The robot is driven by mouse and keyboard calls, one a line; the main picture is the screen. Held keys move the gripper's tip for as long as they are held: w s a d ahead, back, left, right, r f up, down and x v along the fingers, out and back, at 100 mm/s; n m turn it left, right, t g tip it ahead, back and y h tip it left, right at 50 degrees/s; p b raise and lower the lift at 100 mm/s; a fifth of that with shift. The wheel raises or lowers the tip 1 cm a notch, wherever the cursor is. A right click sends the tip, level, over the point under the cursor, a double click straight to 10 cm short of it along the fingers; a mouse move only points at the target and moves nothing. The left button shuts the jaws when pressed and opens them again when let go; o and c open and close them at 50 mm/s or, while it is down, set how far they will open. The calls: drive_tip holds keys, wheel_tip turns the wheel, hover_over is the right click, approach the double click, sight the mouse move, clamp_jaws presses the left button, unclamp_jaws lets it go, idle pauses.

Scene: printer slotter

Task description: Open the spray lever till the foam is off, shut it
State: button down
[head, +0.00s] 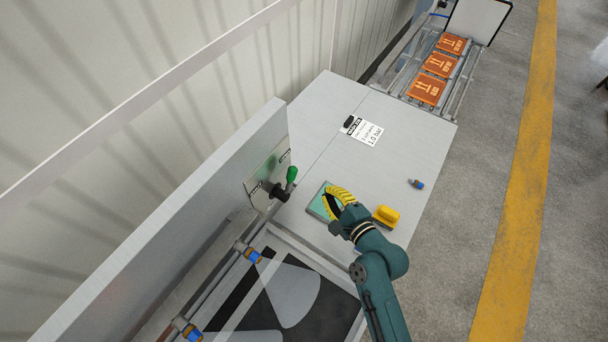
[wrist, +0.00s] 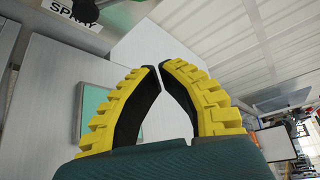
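The spray lever has a green handle (head: 291,175) standing up from a black valve body (head: 279,193). It is mounted on a pale labelled plate (head: 262,180) on the grey wall panel. A SPRAY label (wrist: 75,14) shows at the top left of the wrist view. My gripper (head: 336,200) has yellow ribbed fingers, right of the lever and apart from it, over the worktop. In the wrist view its fingertips (wrist: 159,67) nearly meet and hold nothing. A dark surface (head: 325,318) at the bottom bears pale fan-shaped patches (head: 291,292); I cannot tell whether these are foam or spray.
A teal pad (head: 318,208) lies under my gripper. A yellow block (head: 386,216) and a small blue-grey piece (head: 416,184) lie to the right. Two nozzles, one here (head: 250,254), sit on a pipe below the lever. A 1.0 bar sign (head: 368,132) lies behind; orange boxes (head: 438,64) stand farther back.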

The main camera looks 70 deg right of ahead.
drive_tip(key=w+d+p, duration=0.1)
drive_tip(key=w+d, duration=0.2)
drive_tip(key=w, duration=0.6)
drive_tip(key=shift+f, duration=0.25)
drive_tip(key=shift+s, duration=0.1)
